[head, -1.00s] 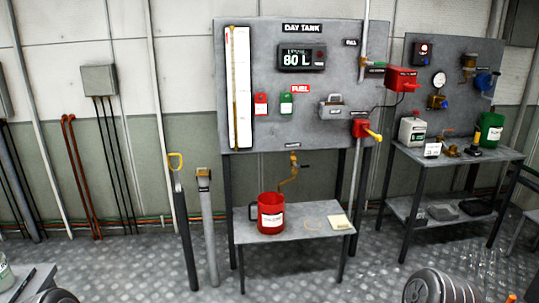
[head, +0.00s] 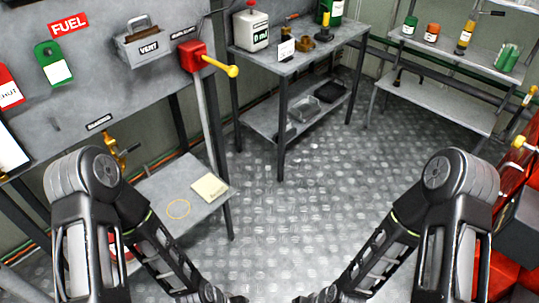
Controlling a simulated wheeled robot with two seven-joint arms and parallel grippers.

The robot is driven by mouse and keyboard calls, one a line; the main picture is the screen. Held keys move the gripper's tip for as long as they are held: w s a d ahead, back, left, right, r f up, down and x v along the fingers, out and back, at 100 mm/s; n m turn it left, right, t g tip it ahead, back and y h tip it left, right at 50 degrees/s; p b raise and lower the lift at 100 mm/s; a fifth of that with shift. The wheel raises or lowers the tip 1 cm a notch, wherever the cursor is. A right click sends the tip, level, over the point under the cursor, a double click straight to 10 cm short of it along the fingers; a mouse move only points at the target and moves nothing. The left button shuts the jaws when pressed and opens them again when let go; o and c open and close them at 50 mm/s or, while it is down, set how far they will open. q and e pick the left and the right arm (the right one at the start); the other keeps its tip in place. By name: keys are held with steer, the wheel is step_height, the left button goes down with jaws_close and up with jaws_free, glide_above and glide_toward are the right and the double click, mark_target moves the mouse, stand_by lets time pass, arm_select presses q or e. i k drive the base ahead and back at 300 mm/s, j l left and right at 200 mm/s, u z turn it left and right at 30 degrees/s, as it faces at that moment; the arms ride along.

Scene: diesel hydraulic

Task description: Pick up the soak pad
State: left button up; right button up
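A flat cream pad (head: 209,187), which looks like the soak pad, lies on the low grey table (head: 211,213) below the day tank panel, near the table's right end. My two arms reach in from the left and right and run down to the bottom edge of the head view. Their grippers are cut off there, so I cannot see their fingers. Nothing touches the pad. My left arm hides part of the table and most of the red container on it.
The panel (head: 102,84) with a red valve with a yellow handle (head: 207,62) stands above the table. A workbench (head: 300,62) with a white jug (head: 251,30) is behind, and shelves (head: 446,99) are at the right. The chequered floor between is clear.

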mark_target(209, 187)
steer(key=i+j+z, duration=0.85)
steer(key=j, duration=0.1)
